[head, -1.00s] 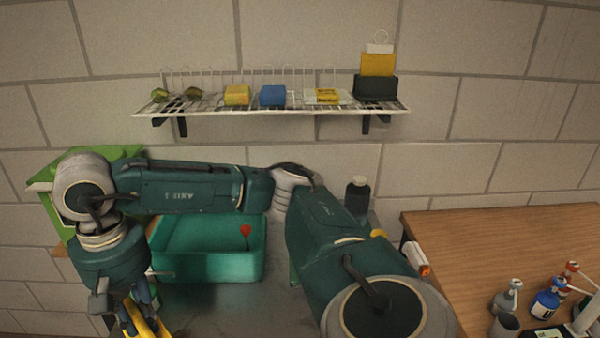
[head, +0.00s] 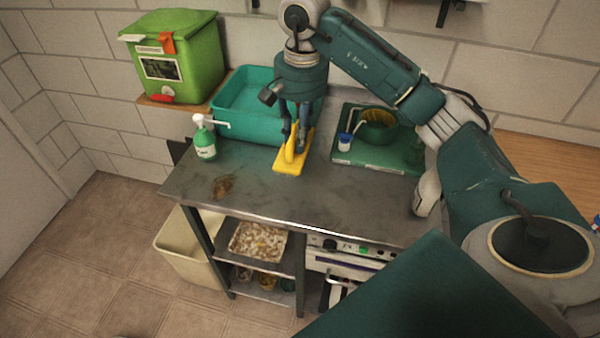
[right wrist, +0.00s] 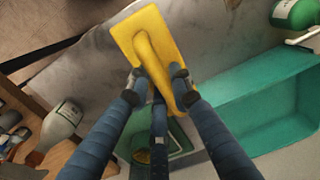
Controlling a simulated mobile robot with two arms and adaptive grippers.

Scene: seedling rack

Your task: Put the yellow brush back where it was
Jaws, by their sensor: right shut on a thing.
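The yellow brush (head: 291,158) has a flat yellow plate and a raised yellow handle. My right gripper (head: 298,138) is shut on its handle in the head view, over the steel counter just in front of the teal basin. In the right wrist view, the two fingers (right wrist: 158,85) close on the handle of the brush (right wrist: 150,38). I cannot tell whether the brush touches the counter. My left gripper is not in view.
The steel counter (head: 330,205) has a dark smear (head: 222,186) at left and free room in front. Around the brush stand a teal basin (head: 228,98), a green pump bottle (head: 204,140) and a green tray (head: 375,163) with a pot and a small cup.

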